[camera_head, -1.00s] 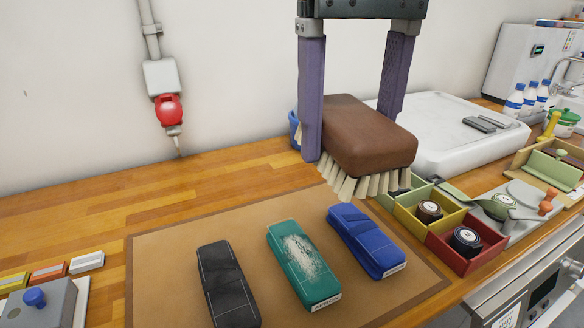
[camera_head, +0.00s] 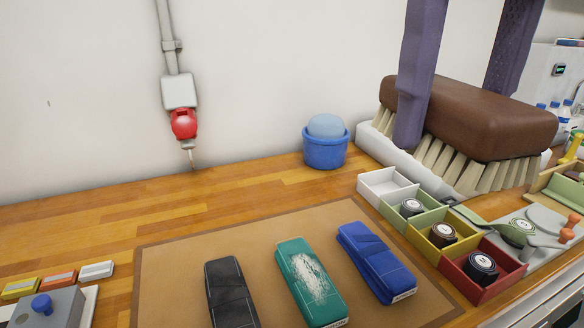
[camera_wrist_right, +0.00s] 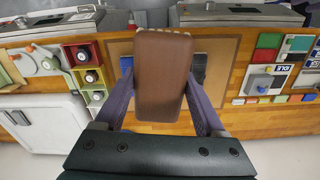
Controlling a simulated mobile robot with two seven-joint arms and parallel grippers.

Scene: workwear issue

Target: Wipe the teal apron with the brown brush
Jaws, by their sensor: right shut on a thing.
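The teal apron (camera_head: 311,284) lies folded on the brown mat (camera_head: 200,253), between a black folded piece (camera_head: 229,293) and a blue folded piece (camera_head: 375,262). A pale white patch marks its top. My right gripper (camera_head: 455,100) is shut on the brown brush (camera_head: 480,115), bristles down, held in the air at upper right in the head view. In the right wrist view the brush (camera_wrist_right: 162,75) sits between the purple fingers of the right gripper (camera_wrist_right: 163,105) and hides the middle of the mat. My left gripper is not in view.
A blue tub with a pale blue sponge-like top (camera_head: 325,142) stands at the back. Coloured open boxes (camera_head: 440,262) with round tins stand right of the mat. A grey block with a blue knob (camera_head: 48,308) is at lower left. The bench's back left is clear.

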